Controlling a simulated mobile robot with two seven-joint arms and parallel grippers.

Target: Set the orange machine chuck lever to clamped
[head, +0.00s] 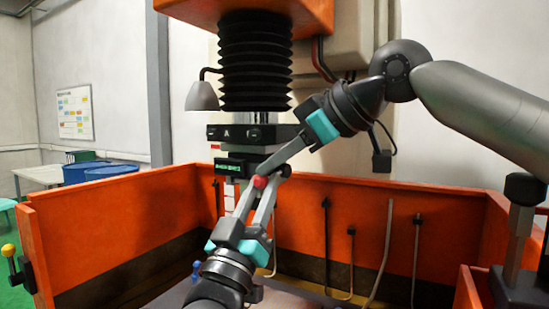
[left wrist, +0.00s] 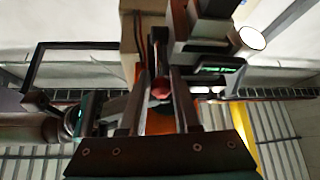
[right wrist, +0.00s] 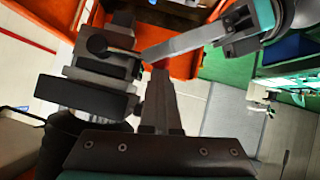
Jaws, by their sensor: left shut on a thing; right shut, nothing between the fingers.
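The orange machine's chuck head is a dark block (head: 258,135) below the black bellows, with a small green-lit display (head: 230,168). A red ball knob (head: 260,182), apparently the lever's end, shows below the block and in the left wrist view (left wrist: 160,88). My left gripper (head: 262,190) reaches up from below and is shut on the knob, one finger on each side. My right gripper (head: 268,171) comes from the upper right; its closed, empty fingers end close beside the knob. The fingers hide most of the lever shaft, so its setting cannot be read.
Orange tank walls (head: 420,225) surround the work area, with several thin pipes along the back wall. A grey lamp (head: 202,95) hangs left of the bellows. Both arms cross close together in front of the chuck. The left part of the tank is free.

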